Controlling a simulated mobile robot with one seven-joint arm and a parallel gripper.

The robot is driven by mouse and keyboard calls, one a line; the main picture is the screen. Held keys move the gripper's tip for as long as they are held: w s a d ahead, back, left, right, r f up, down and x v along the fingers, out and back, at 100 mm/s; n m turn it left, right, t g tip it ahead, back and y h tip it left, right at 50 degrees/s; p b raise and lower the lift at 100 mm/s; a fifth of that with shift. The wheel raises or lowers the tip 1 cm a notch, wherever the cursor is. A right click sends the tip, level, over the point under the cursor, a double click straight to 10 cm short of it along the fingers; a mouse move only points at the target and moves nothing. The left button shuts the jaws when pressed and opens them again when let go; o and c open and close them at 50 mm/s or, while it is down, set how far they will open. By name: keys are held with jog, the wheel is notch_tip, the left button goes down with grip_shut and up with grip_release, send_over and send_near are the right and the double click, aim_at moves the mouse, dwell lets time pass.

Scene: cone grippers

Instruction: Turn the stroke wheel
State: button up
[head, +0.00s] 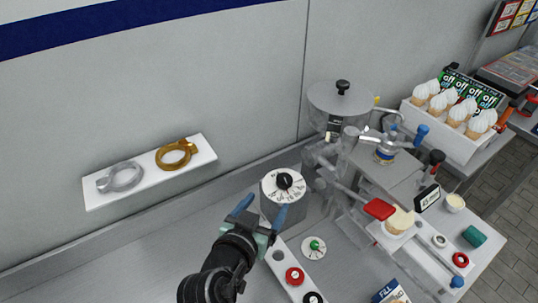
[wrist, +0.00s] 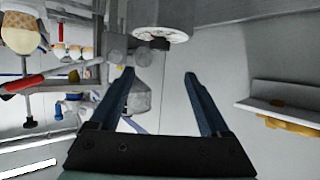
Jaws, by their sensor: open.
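A white dial wheel (head: 272,192) with dark markings and a black knob (head: 284,180) sits on top of a grey round post; no label shows which wheel is the stroke wheel. My gripper (head: 262,209) is open and empty, its two blue fingers pointing up toward the post from its near-left side. In the wrist view, the dial wheel (wrist: 160,34) appears at the top edge, beyond the open gripper (wrist: 159,73), apart from the fingers. A small sign (head: 427,198) reading 45 mm stands on the machine to the right.
A wall shelf (head: 146,178) holds silver and gold rings. The counter left of my arm is bare.

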aim_at(282, 182)
jog(key=p+x, duration=0.1)
jog(key=x, duration=1.1)
jog(key=shift+w+d+f, duration=0.15)
jog(key=shift+w+f, duration=0.05)
jog(key=shift+w, duration=0.05)
jog(key=shift+c, duration=0.2)
grip_shut()
jog(key=shift+f+b, duration=0.2)
jog(key=shift+b, duration=0.3)
